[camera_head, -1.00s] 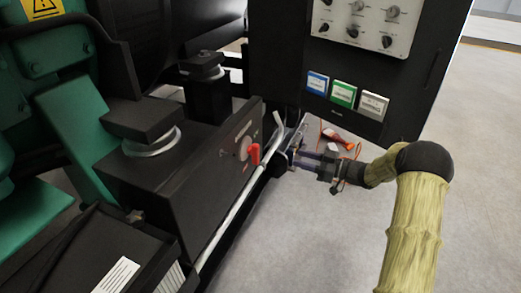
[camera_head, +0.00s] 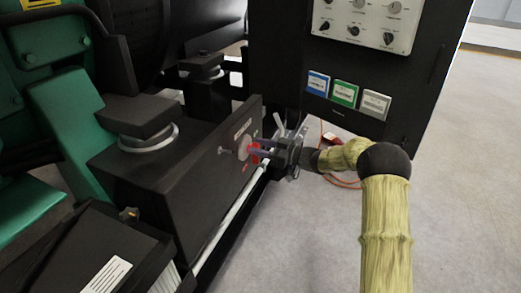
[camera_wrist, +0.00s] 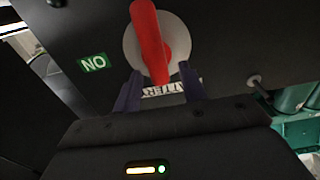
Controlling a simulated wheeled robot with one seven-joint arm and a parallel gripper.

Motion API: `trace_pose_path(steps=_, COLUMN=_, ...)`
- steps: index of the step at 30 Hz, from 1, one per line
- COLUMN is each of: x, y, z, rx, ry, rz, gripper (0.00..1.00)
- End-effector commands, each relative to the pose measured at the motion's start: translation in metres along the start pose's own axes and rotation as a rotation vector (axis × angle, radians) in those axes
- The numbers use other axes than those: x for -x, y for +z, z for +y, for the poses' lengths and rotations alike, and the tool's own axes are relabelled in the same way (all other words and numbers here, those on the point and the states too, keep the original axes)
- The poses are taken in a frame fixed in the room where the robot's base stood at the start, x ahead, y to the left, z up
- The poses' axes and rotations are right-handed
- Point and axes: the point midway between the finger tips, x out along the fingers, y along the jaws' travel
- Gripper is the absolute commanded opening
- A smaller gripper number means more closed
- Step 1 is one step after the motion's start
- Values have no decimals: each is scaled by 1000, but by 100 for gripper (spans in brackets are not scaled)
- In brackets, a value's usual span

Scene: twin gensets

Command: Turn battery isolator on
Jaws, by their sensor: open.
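The battery isolator is a red handle (camera_wrist: 149,42) on a round grey plate (camera_wrist: 181,41), set in the black panel (camera_head: 233,150). A label that reads in part "BATTERY" and a green "NO" label (camera_wrist: 94,63) sit beside it in the wrist view. My gripper (camera_wrist: 159,85) is open, its two dark fingers on either side of the handle's lower end, with no clear contact visible. In the head view my gripper (camera_head: 260,147) reaches the panel from the right and partly hides the red handle (camera_head: 254,154).
A pale pipe (camera_head: 231,222) runs along the black box's lower edge. A dark cabinet (camera_head: 421,80) with knobs and blue, green and white buttons stands behind my arm. A red object (camera_head: 332,150) with an orange cable lies on the floor. Open floor is at the right.

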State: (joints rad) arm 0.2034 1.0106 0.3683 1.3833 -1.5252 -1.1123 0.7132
Motion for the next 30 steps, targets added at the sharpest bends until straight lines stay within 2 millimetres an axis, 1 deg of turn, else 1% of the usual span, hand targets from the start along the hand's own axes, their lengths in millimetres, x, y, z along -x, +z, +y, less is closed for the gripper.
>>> trace_pose_path(steps=7, x=-1, y=0, z=0, rx=-1, ry=0, rz=0, gripper=42)
trace_pose_path(steps=8, x=0, y=0, z=0, rx=-1, ry=0, rz=0, gripper=38)
trace_pose_path(steps=12, x=0, y=0, z=0, rx=-1, ry=0, rz=-1, gripper=10)
trace_pose_path(steps=14, x=0, y=0, z=0, rx=-1, ry=0, rz=-1, gripper=0)
trace_pose_path(steps=23, x=0, y=0, z=0, rx=15, ry=1, rz=-1, gripper=0)
trace_pose_path(steps=30, x=0, y=1, z=-2, rx=97, ry=1, rz=-3, gripper=0)
